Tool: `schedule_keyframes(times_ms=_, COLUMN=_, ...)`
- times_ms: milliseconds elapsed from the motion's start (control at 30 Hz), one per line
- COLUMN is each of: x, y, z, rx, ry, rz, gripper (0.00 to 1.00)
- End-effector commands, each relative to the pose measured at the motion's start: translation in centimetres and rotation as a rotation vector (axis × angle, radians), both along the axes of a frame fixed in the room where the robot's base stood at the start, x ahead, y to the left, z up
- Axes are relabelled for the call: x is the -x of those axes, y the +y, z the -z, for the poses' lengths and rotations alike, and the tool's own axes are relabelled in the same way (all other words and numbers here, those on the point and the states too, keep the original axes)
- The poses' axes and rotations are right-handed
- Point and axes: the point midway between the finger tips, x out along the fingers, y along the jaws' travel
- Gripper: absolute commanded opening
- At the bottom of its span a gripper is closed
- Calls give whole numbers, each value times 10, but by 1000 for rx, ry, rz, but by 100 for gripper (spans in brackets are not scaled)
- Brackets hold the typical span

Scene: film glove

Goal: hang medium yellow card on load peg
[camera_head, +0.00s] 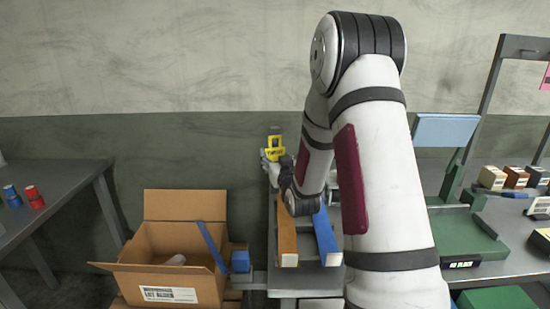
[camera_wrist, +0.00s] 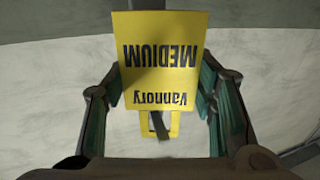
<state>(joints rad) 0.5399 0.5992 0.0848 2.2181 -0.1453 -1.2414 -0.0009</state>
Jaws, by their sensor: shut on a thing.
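The yellow card (camera_wrist: 165,50) fills the upper middle of the wrist view, its words "Vannory MEDIUM" upside down. It has a cut-out at its lower end, and a dark strip shows in that opening; I cannot tell whether this is the load peg. My gripper (camera_wrist: 160,100) has a green-padded finger on each side and is shut on the card. In the head view the card (camera_head: 275,142) shows small and yellow, left of my arm, with my gripper (camera_head: 272,156) at it. I cannot make out the load peg for certain.
An open cardboard box (camera_head: 170,262) stands at lower left. Orange (camera_head: 286,235) and blue (camera_head: 325,235) bars lie below my wrist. A left table (camera_head: 70,180) holds small coloured cylinders. A green stand (camera_head: 465,235) and several small boxes are at right. My arm hides the middle.

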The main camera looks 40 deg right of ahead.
Motion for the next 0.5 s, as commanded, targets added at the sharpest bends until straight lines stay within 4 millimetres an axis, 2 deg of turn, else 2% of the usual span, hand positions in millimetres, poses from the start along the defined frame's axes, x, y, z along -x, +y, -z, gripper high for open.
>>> schedule_keyframes(times_ms=67, x=0, y=0, z=0, rx=0, ry=0, rz=0, gripper=41)
schedule_keyframes(times_ms=100, x=0, y=0, z=0, rx=0, ry=0, rz=0, gripper=54)
schedule_keyframes(times_ms=200, x=0, y=0, z=0, rx=0, ry=0, rz=0, gripper=75)
schedule_keyframes(times_ms=500, x=0, y=0, z=0, rx=0, ry=0, rz=0, gripper=75)
